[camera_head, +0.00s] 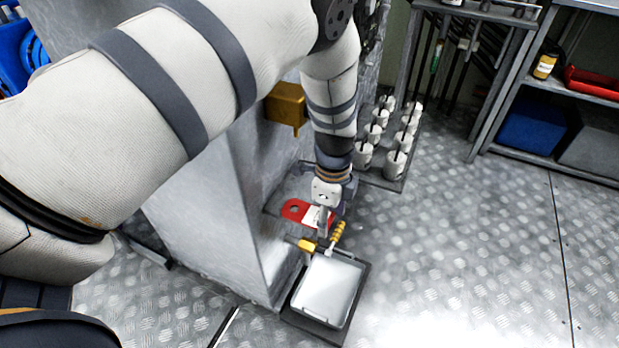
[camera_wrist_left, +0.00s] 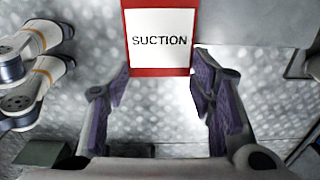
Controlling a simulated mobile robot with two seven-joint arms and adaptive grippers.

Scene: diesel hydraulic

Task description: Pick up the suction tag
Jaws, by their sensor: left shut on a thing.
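The suction tag (camera_head: 294,210) is a flat red plate with a hole at one end and a white label. In the left wrist view the tag (camera_wrist_left: 160,72) reads "SUCTION" and its near end lies between my two fingers. My left gripper (camera_head: 324,214) reaches down over the label end and is shut on the tag, with a purple-padded finger at each side edge. The fingertips are partly hidden in the head view. My right gripper is not in view.
A grey metal cabinet (camera_head: 195,215) stands close left of the gripper. Below is a pale tray (camera_head: 328,290) with yellow fittings (camera_head: 338,232) near its back edge. Several white cylinders (camera_head: 396,163) stand on a rack behind. Shelving is at the back right; the floor at right is clear.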

